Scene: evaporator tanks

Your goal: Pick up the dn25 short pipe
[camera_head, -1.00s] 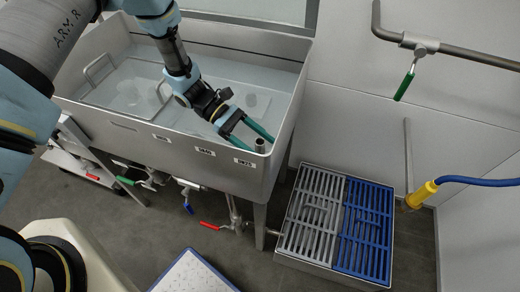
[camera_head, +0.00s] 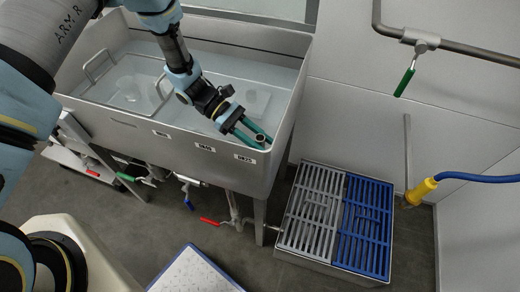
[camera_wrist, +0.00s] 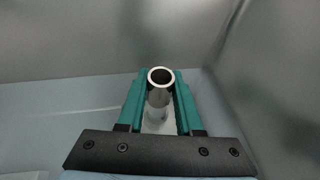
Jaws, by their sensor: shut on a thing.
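The dn25 short pipe (camera_wrist: 159,92) is a short, shiny metal tube standing upright in the wrist view, with its open round end facing the camera. My gripper (camera_wrist: 159,88) has its two green fingers on either side of the pipe, shut on it. In the head view my gripper (camera_head: 257,139) is inside the steel tank (camera_head: 235,172), near its front right corner. The pipe's top (camera_head: 260,139) shows there between the fingertips, just above the tank's front wall. The pipe's lower end is hidden.
The tank's front and right walls stand close to my gripper. Labels line the front wall, and valves with coloured handles (camera_head: 210,221) hang below. A grey and blue floor grate (camera_head: 365,230) lies to the right. A wall pipe with a green-handled valve (camera_head: 404,82) is at the upper right.

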